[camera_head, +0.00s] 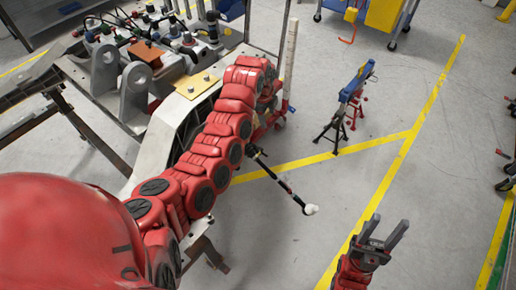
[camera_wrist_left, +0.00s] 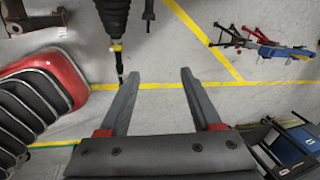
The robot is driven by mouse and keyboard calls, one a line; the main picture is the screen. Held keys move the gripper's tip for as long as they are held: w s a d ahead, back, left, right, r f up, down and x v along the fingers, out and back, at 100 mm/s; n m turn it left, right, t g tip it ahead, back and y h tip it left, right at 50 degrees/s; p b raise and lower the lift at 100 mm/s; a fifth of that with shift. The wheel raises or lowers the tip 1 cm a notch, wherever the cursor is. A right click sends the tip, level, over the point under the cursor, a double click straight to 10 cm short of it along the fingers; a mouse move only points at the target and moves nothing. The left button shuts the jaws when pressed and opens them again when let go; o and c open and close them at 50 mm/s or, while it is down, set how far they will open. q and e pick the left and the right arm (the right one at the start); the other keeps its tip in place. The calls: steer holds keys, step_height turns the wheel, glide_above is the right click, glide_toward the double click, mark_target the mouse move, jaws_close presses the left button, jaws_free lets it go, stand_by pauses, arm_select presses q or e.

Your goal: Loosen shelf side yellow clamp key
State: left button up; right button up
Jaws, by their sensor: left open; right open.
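I cannot make out the shelf side yellow clamp key in either view. A yellow plate (camera_head: 198,85) lies on the chassis fixture (camera_head: 163,165) in the head view. My left gripper shows in the left wrist view (camera_wrist_left: 157,78), open with nothing between its fingers. In the head view my red left arm hides it and part of the fixture. A rod with a black bellows (camera_wrist_left: 115,15) and a yellow band is left of its fingers in the wrist view. My right gripper (camera_head: 388,224) is open and empty over the floor at the lower right.
The rod (camera_head: 290,190) sticks out from the fixture over the floor. A blue-topped stand (camera_head: 357,82) with red and black legs is to the right, and also shows in the wrist view (camera_wrist_left: 280,50).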

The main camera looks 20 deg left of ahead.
arm_select(q)
steer(key=s+a+r+m+g, duration=0.2)
steer(key=s+r+g, duration=0.1)
steer(key=s, duration=0.2)
glide_toward(258, 155)
steer(key=shift+y, duration=0.4)
steer(key=f, duration=0.7)
steer(key=shift+w+d, duration=0.2)
steer(key=shift+d, duration=0.05)
steer(key=shift+f, duration=0.7)
